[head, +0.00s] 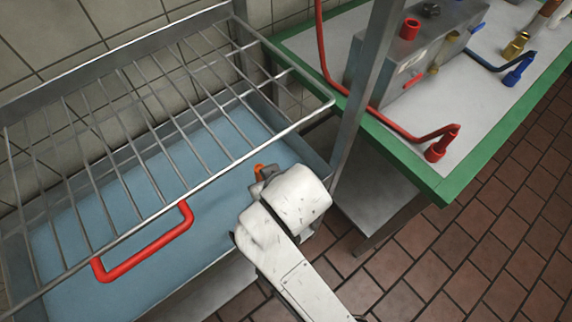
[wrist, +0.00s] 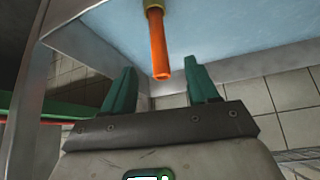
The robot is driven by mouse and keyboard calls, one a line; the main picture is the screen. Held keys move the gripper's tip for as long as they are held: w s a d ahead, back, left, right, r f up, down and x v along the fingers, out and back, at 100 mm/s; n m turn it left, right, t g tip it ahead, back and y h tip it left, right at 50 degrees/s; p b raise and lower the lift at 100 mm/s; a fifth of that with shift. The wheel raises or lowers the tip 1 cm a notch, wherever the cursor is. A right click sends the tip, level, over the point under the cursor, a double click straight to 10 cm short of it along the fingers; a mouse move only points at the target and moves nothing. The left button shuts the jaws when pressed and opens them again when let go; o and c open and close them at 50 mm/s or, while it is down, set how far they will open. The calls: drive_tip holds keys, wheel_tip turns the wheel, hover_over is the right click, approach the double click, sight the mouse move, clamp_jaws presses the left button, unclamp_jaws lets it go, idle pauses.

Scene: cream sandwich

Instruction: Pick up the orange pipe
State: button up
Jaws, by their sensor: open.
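The orange pipe (wrist: 160,45) points down the wrist view from a brass-coloured collar at the top edge. Its free end lies between my two green fingers in the picture, with a gap on both sides. My gripper (wrist: 162,84) is open and holds nothing. I cannot tell how deep the pipe sits between the fingers. In the head view, a small orange bit (head: 259,169) shows just beyond my gripper (head: 266,174), over the blue surface. My white wrist hides most of the pipe and the fingers there.
A wire rack (head: 130,150) with a red handle (head: 145,248) spans the blue-bottomed basin (head: 215,205) at left. A metal post (head: 368,90) stands right of my gripper. The green-edged table (head: 440,185) carries a grey box with a red hose. Brick-coloured tiled floor lies at right.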

drive_tip(key=x, duration=1)
drive_tip(key=shift+w+f+b, duration=0.25)
drive_tip(key=shift+w+b, duration=0.05)
drive_tip(key=shift+w, duration=0.05)
drive_tip(key=shift+d, duration=0.1)
drive_tip(key=shift+c, duration=0.4)
drive_tip(key=c, duration=1)
drive_tip(key=shift+o, duration=0.2)
drive_tip(key=shift+r, duration=0.1)
